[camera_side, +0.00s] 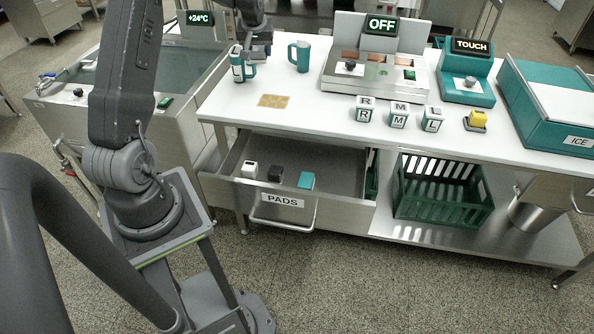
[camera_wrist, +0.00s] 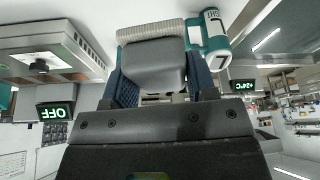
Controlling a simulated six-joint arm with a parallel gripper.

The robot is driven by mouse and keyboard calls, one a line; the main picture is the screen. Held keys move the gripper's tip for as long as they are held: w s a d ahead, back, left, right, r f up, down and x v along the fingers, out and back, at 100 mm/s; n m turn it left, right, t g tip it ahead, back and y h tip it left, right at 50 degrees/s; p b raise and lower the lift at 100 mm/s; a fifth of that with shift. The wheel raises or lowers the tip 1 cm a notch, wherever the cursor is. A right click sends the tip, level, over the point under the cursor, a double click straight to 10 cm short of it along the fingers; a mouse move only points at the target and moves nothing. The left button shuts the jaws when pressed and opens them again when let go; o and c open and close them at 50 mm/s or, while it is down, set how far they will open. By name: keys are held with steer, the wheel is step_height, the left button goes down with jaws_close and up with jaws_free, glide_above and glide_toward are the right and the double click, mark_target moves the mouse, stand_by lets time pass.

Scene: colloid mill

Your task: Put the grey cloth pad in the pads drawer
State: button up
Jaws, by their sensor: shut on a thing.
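The grey cloth pad (camera_wrist: 153,66) is held between my two fingers in the wrist view, with a paler ribbed strip along its far edge. My gripper (camera_wrist: 158,82) is shut on it. In the side view my gripper (camera_side: 258,38) is at the back left of the white worktop, with the grey pad (camera_side: 260,52) low in its jaws; I cannot tell whether the pad touches the worktop. The pads drawer (camera_side: 345,191) is pulled open below the worktop, labelled PADS. In it stand a white block (camera_side: 250,170), a dark block (camera_side: 275,174) and a teal block (camera_side: 305,180), apart from each other.
A labelled teal mug (camera_side: 238,68) stands close left of my gripper, another teal mug (camera_side: 300,56) to its right. A tan mat (camera_side: 273,101) lies in front. The mill showing OFF (camera_side: 372,70) and lettered cubes (camera_side: 398,120) are farther right. The drawer's right part is free.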

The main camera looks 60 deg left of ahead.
steer(key=w+d+m, duration=0.1)
steer(key=w+d, duration=0.2)
steer(key=d, duration=0.7)
steer(key=w+d+m, duration=0.1)
steer(key=w+d, duration=0.2)
steer(key=d, duration=0.8)
steer(key=w+d, duration=0.3)
steer(key=d, duration=0.7)
steer(key=shift+t, duration=0.4)
steer(key=shift+s+d+f, duration=0.15)
steer(key=shift+f, duration=6.5)
steer(key=shift+s+d+f, duration=0.1)
steer(key=shift+f, duration=6.5)
steer(key=shift+f, duration=0.25)
steer(key=shift+f, duration=0.35)
steer(key=o, duration=0.9)
steer(key=shift+r, duration=0.1)
